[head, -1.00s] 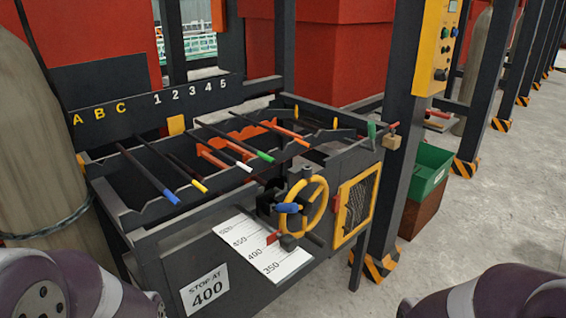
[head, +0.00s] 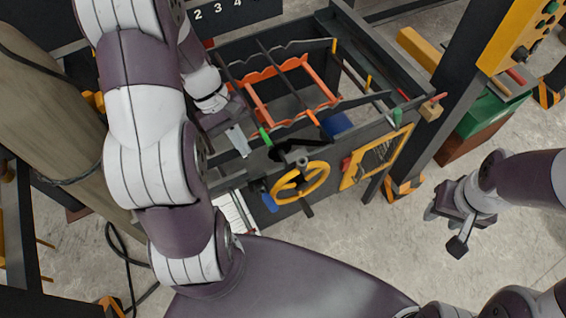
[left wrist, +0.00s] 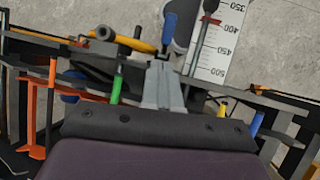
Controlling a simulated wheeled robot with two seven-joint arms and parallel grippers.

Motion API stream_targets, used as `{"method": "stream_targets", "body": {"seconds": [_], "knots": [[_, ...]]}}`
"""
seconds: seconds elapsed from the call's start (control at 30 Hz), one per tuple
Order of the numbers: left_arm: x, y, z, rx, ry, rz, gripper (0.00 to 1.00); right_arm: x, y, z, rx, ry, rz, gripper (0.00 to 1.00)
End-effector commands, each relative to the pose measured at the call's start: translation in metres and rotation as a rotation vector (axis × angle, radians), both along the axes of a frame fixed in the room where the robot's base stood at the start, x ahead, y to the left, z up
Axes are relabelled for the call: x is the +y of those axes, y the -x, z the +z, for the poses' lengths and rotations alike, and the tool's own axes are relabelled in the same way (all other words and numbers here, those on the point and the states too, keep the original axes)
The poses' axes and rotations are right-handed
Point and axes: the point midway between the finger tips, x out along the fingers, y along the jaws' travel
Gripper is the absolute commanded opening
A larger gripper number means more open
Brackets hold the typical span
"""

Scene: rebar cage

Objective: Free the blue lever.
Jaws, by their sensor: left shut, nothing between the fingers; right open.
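The blue lever (head: 268,200) sits at the left of the yellow handwheel (head: 301,182) on the front of the rack. In the left wrist view its blue grip (left wrist: 170,27) shows just beyond my fingertips, apart from them. My left gripper (head: 240,142) is shut and empty over the front rail of the rack, above and left of the handwheel; its closed fingers also show in the left wrist view (left wrist: 163,80). My right gripper (head: 455,222) is open and empty over bare floor at the right. My left arm hides the rack's left side.
A yellow-framed mesh panel (head: 377,156) stands right of the wheel. A green bin (head: 490,115) is behind the post. A printed scale (left wrist: 220,45) lies near the lever.

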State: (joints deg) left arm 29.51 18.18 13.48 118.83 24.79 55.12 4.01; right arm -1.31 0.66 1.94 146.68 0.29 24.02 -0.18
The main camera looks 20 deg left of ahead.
Motion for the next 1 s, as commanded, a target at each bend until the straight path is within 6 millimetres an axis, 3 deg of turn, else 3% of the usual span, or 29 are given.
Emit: {"method": "stream_targets", "body": {"seconds": [0.33, 0.5, 1.0], "knots": [[-0.002, 0.001, -0.007, 0.0, -0.002, -0.002, 0.0, 0.0, 0.0, -0.008, -0.001, 0.0, 0.0, 0.43], [-0.014, 0.006, -0.034, 0.0, -0.002, -0.005, 0.0, 0.0, 0.0, -0.038, 0.0, 0.0, 0.0, 0.43], [-0.06, 0.022, -0.11, 0.003, -0.002, -0.003, 0.0, 0.0, 0.0, -0.036, -0.001, 0.0, 0.0, 0.43]]}}
